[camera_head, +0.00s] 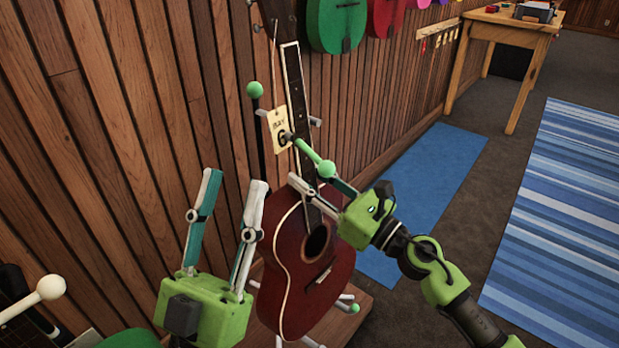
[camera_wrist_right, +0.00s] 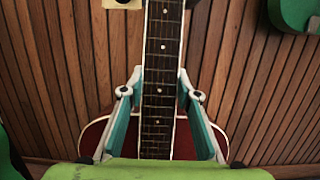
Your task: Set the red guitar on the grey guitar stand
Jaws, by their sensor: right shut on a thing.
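The red guitar (camera_head: 296,284) stands nearly upright near the wood wall, its dark neck pointing up. My right gripper (camera_head: 311,178) is shut on the lower neck, just above the body. In the right wrist view its two fingers (camera_wrist_right: 160,88) flank the fretted neck, with the red body (camera_wrist_right: 96,134) below. The guitar stand shows partly behind and beside the guitar, with a dark upright post (camera_head: 260,145) and green-tipped lower prongs. Whether the stand bears the guitar's weight is unclear. My left gripper (camera_head: 231,178) is open and empty, left of the guitar.
A paper tag (camera_head: 277,128) hangs beside the neck. Coloured ukuleles (camera_head: 336,24) hang on the wall. A wooden platform (camera_head: 346,324) lies under the guitar. A blue mat (camera_head: 440,165), a striped rug (camera_head: 570,200) and a wooden table (camera_head: 512,30) are to the right.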

